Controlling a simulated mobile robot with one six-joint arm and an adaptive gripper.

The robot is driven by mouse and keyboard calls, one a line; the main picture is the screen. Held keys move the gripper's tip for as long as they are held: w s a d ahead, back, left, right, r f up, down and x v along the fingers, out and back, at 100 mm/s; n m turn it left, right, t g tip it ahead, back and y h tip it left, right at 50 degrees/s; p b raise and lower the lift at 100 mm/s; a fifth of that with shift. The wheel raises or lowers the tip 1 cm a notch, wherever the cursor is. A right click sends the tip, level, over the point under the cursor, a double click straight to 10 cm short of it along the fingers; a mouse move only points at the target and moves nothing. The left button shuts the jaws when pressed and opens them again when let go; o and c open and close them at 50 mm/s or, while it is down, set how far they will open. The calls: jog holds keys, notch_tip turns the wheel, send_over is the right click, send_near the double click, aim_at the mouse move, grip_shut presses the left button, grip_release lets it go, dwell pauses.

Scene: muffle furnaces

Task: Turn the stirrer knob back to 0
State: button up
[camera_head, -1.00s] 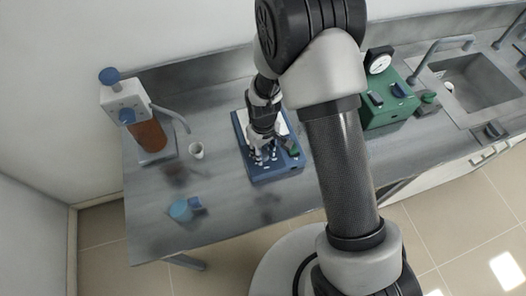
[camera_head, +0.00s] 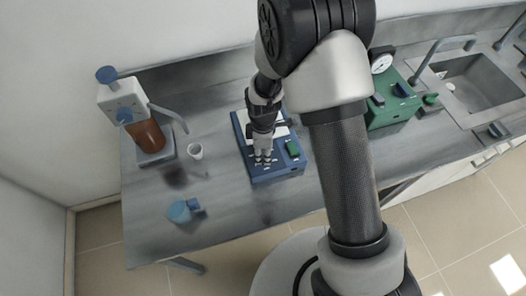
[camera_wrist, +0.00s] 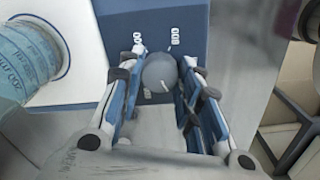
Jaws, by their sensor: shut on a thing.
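The stirrer is a blue box (camera_head: 276,177) on the bench, with a pale top plate. Its grey round knob (camera_wrist: 160,73) sits between my fingers in the wrist view, with a short white mark near its lower left edge. White numbers show on the blue panel beyond the knob; one reads 800, the other is hard to read. My gripper (camera_wrist: 158,88) is shut on the knob, one finger on each side. In the head view my gripper (camera_head: 263,158) points down at the stirrer's front part and hides the knob.
A green switch (camera_head: 292,148) is right of my gripper. A bottle dispenser (camera_head: 147,133), a small white cup (camera_head: 195,151) and a blue object (camera_head: 181,211) stand left. A green device (camera_head: 392,105) and a sink (camera_head: 470,85) are right. A blue graduated vessel (camera_wrist: 22,60) shows in the wrist view.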

aim_at(263, 154)
jog(key=shift+n, duration=0.9)
jog(key=o, duration=1.1)
jog(key=shift+r, duration=0.1)
notch_tip(263, 154, up, 12)
jog(key=shift+f, duration=0.1)
